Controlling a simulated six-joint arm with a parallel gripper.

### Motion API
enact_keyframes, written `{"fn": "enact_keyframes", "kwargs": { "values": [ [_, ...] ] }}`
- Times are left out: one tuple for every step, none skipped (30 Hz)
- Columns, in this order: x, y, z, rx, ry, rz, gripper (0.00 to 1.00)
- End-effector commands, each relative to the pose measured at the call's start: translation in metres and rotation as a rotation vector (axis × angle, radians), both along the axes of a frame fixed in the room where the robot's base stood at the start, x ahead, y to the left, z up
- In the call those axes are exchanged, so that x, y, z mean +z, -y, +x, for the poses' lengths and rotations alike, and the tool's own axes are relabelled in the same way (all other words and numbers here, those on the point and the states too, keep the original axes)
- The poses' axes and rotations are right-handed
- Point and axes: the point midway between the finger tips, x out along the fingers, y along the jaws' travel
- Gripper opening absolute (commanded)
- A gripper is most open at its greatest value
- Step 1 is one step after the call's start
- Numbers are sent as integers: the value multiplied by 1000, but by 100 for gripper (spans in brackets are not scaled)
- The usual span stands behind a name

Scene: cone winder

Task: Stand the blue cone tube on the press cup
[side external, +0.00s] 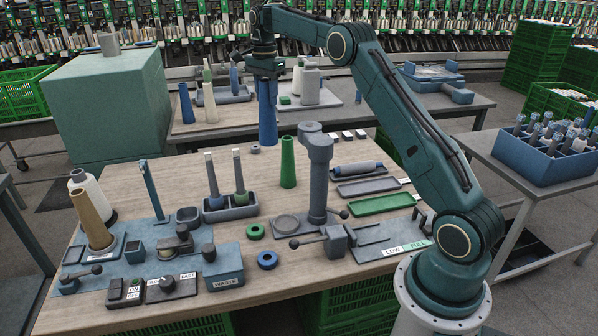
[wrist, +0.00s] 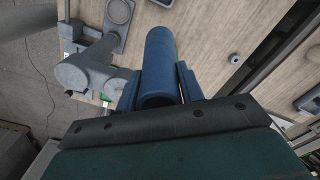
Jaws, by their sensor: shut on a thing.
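The blue cone tube (side external: 267,112) hangs upright below my gripper (side external: 266,72), near the back of the workbench. My gripper is shut on its upper end. In the wrist view the tube (wrist: 160,55) lies between the two fingers (wrist: 160,90) and points away from the camera. Whether its lower end touches the table I cannot tell. The press cup (side external: 288,222) is a shallow round grey dish at the foot of the grey press (side external: 318,170), in front of and below the tube. The cup looks empty. A round dish, likely the cup, shows in the wrist view (wrist: 118,12).
A green cone tube (side external: 288,162) stands between the held tube and the press. A grey two-pocket holder (side external: 230,208) stands left. Green (side external: 255,231) and blue (side external: 267,260) rings lie in front.

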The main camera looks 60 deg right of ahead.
Motion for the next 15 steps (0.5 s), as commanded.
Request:
{"fn": "enact_keyframes", "kwargs": {
  "values": [
    [3,0,0,0,1,0,18],
    [5,0,0,0,1,0,18],
    [7,0,1,0,2,0,18],
    [9,0,1,0,2,0,18],
    [10,0,0,0,1,0,18],
    [12,0,0,0,1,0,18],
    [14,0,0,0,1,0,18],
    [16,0,0,0,2,0,18],
    [18,0,0,0,1,0,18],
    [20,0,0,0,1,0,18],
    [21,0,0,0,1,0,18],
    [24,0,1,0,2,0,18],
    [25,0,1,0,1,0,18],
    [27,0,1,0,1,0,18],
    [29,0,1,0,2,0,18]
  ]
}}
